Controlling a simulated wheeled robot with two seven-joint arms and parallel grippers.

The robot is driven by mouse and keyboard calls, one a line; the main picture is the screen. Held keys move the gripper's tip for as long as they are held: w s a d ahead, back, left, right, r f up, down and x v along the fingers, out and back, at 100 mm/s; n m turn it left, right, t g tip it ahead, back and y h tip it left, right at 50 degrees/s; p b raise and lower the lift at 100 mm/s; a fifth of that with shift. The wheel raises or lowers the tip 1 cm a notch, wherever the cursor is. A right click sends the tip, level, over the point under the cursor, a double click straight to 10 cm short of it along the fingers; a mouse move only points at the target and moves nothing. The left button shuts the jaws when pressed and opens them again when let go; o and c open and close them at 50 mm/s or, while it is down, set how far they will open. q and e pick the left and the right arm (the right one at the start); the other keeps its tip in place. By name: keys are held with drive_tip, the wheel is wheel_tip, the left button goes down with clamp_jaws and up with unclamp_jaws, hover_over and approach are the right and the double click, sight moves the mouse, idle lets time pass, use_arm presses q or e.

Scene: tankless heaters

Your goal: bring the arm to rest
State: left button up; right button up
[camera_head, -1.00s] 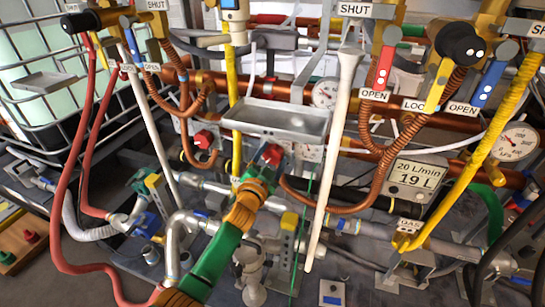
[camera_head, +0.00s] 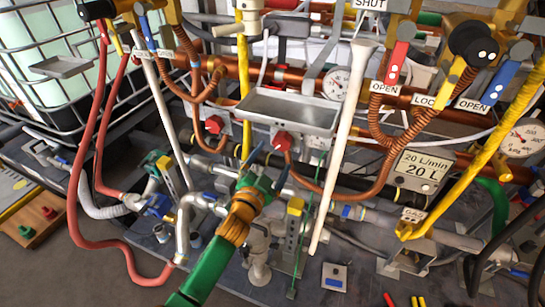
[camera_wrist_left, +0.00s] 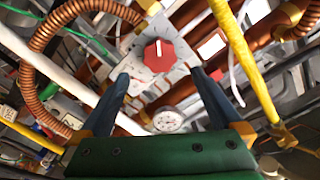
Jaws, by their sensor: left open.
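My left gripper (camera_head: 268,165) comes up from the bottom of the head view on a green and orange arm. It is open and its fingers look empty. A red knob (camera_head: 283,140) on a pale plate shows just beyond the fingertips, apart from them. In the left wrist view the open fingers (camera_wrist_left: 160,76) stand to either side, with the red knob (camera_wrist_left: 159,56) ahead between them and a round gauge (camera_wrist_left: 168,121) below it. My right gripper is not in view.
A grey metal tray (camera_head: 290,110) hangs above the knob. A white pole (camera_head: 341,150), a yellow pipe (camera_head: 245,85) and copper pipes surround the gripper. A caged tank (camera_head: 55,65) stands left. Grey floor (camera_head: 110,270) is open at lower left.

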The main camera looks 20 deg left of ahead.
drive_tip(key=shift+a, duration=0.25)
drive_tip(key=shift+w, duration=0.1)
